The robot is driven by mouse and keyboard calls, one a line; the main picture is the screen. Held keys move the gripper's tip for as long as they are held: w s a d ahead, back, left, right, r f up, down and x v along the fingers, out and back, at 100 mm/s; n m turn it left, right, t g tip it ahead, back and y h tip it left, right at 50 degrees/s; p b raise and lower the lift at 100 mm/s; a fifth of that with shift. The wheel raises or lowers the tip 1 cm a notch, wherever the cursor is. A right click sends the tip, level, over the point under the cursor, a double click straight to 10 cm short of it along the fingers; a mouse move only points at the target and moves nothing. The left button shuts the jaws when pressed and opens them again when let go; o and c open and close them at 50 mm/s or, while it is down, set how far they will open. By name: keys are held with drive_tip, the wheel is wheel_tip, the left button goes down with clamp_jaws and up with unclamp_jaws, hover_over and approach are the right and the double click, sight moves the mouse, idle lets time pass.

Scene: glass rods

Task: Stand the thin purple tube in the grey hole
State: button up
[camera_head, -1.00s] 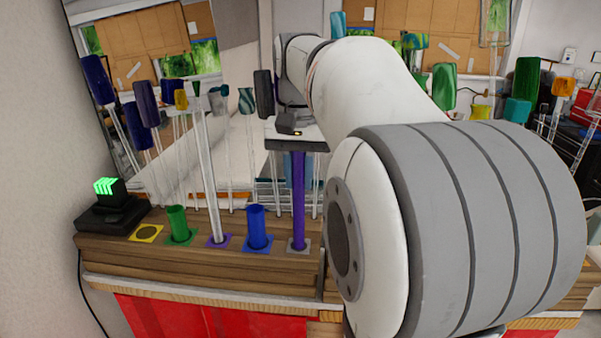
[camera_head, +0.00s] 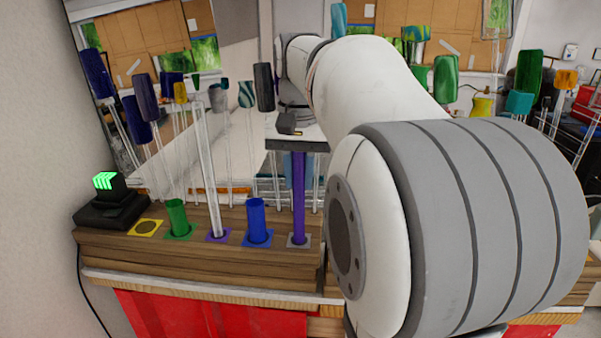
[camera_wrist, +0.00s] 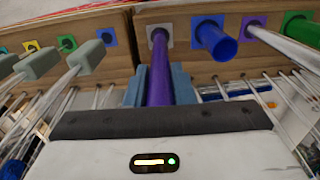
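The thin purple tube (camera_head: 299,195) stands upright, its lower end at the grey hole's square plate (camera_head: 299,241) at the right of the wooden rack's row. In the wrist view the purple tube (camera_wrist: 160,75) runs from between my fingers to the grey hole (camera_wrist: 159,36), and its end appears to be inside. My gripper (camera_wrist: 160,85) has one blue-grey finger against each side of the tube, with no clear gap. In the head view my gripper (camera_head: 298,165) is above the rack, partly hidden by the tube.
A wider blue tube (camera_head: 257,222) stands just left. Then come a clear rod (camera_head: 209,170) in the purple-marked hole, a green tube (camera_head: 178,217) and an empty yellow-marked hole (camera_head: 146,228). Several capped glass rods (camera_head: 265,88) stand close behind. A black device (camera_head: 110,210) sits at the left end.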

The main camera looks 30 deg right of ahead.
drive_tip(key=shift+o, duration=0.7)
wheel_tip(320, 180, up, 11)
drive_tip(key=p, duration=1)
drive_tip(key=shift+w+r, duration=0.1)
